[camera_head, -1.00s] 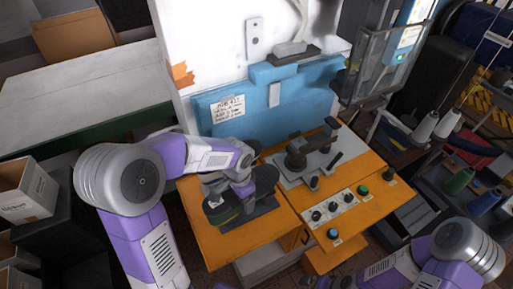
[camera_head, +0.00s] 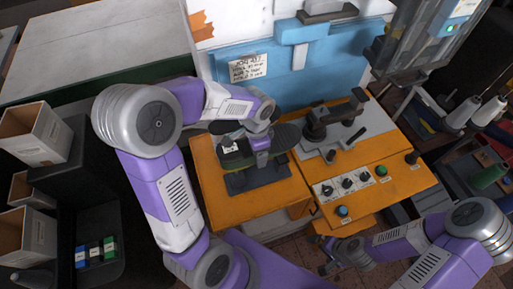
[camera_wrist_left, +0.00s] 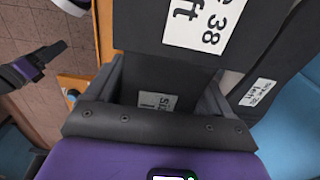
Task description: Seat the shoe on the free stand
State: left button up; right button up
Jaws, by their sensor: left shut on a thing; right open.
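My left gripper (camera_head: 262,150) is shut on a dark shoe, which carries a white "38 left" label (camera_wrist_left: 203,22) in the left wrist view. In the head view the gripper hides part of the dark shapes around it. A dark piece with a green edge and a white label (camera_head: 236,158) shows left of the gripper. A dark grey rounded shape (camera_head: 287,136) shows to its right; I cannot tell how they join. A dark stand base (camera_head: 258,179) lies below on the orange bench. My right gripper (camera_head: 330,258) is open and empty at the lower right.
The orange bench (camera_head: 225,203) holds a clamp device (camera_head: 325,124) and a panel of knobs (camera_head: 347,183) on its right. A blue board with a paper note (camera_head: 248,68) stands behind. Another dark item with a label (camera_wrist_left: 258,92) shows at right in the wrist view. Cartons (camera_head: 35,133) stand left.

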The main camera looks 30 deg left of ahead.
pick_arm(q)
jog(key=shift+f+b, duration=2)
jog(key=shift+f, duration=0.6)
jog(key=shift+f, duration=0.2)
jog(key=o, duration=1.6)
jog(key=shift+s, duration=0.1)
notch_tip(320, 180, up, 8)
jog(key=shift+f+p, duration=0.15)
jog(key=shift+p, duration=0.5)
